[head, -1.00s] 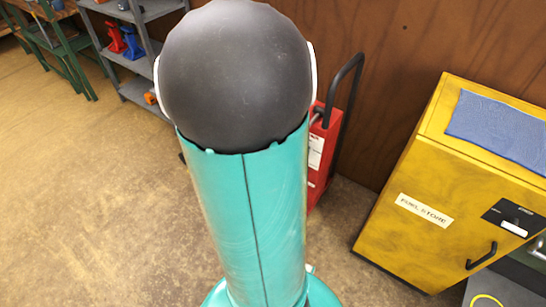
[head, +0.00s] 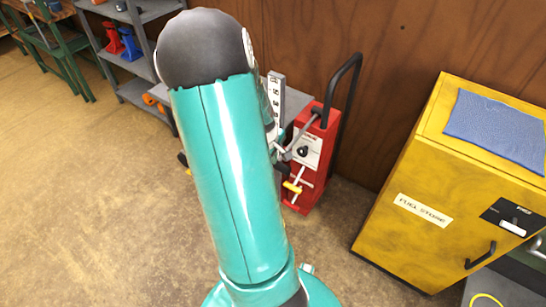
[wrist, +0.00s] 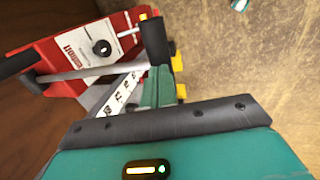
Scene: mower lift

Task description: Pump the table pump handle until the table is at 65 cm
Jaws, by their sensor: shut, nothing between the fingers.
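The red pump unit (head: 309,160) with a round black knob stands against the wooden wall. It also shows in the wrist view (wrist: 72,55). The grey pump handle (head: 301,137) slants down-left from its top. In the wrist view the handle (wrist: 95,72) runs to a black piece at its right end. A white scale (head: 276,95) stands upright; its numbers are too small to read surely. A grey surface (head: 296,101) behind it looks like part of the table, mostly hidden. My gripper (wrist: 158,80) is shut and empty by the handle's end; touching or apart, I cannot tell.
A yellow fuel store cabinet (head: 425,212) with a blue cloth (head: 497,130) on top stands at the right. Grey shelves (head: 150,92) and a green bench (head: 60,50) stand at the back left. The floor at left is clear.

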